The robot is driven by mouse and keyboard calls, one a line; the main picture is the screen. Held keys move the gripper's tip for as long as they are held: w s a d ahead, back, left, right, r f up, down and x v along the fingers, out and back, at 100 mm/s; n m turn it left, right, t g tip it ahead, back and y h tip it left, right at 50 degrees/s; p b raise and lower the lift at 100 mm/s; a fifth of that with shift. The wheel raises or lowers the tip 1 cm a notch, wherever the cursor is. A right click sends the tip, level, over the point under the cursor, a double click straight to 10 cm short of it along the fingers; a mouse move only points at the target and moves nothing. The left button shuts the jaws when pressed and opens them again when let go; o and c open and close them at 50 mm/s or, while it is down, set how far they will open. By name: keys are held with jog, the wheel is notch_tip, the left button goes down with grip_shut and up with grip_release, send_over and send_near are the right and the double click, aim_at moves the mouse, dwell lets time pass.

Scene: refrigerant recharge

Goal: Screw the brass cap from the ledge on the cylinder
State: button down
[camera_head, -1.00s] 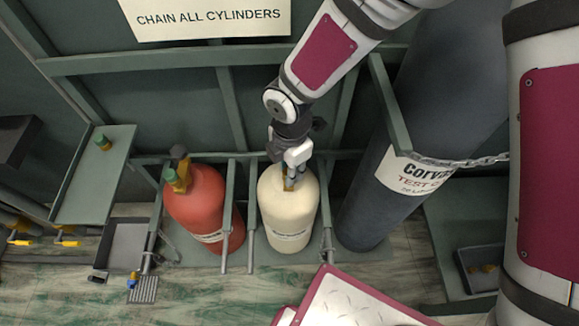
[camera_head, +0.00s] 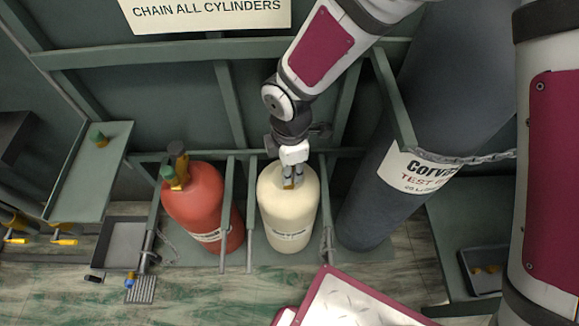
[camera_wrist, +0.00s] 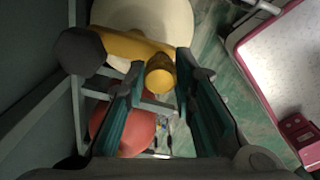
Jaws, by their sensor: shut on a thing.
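The cream cylinder (camera_head: 288,222) stands upright in the middle bay of the rack. My gripper (camera_head: 292,183) points down at its top, with its two fingers at the brass fitting there. In the wrist view, the round brass cap (camera_wrist: 160,79) sits between the fingertips, and my gripper is shut on it. The cap lies against the yellow brass valve (camera_wrist: 128,44), which has a dark knob (camera_wrist: 80,52) at its left end. I cannot tell how far the cap is threaded on.
A red cylinder (camera_head: 203,205) with a brass valve stands left of the cream one. A large dark chained cylinder (camera_head: 430,110) stands to the right. Green rack bars (camera_head: 251,230) flank the cream cylinder. A tray (camera_head: 486,270) with small brass pieces lies at the far right.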

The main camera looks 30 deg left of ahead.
jog(key=shift+d+f+m+b, duration=0.1)
jog(key=shift+m+b, duration=0.55)
jog(key=shift+m, duration=1.15)
jog(key=shift+m+b, duration=0.3)
jog(key=shift+m, duration=0.3)
jog(key=shift+m+b, duration=0.35)
jog(key=shift+m, duration=0.85)
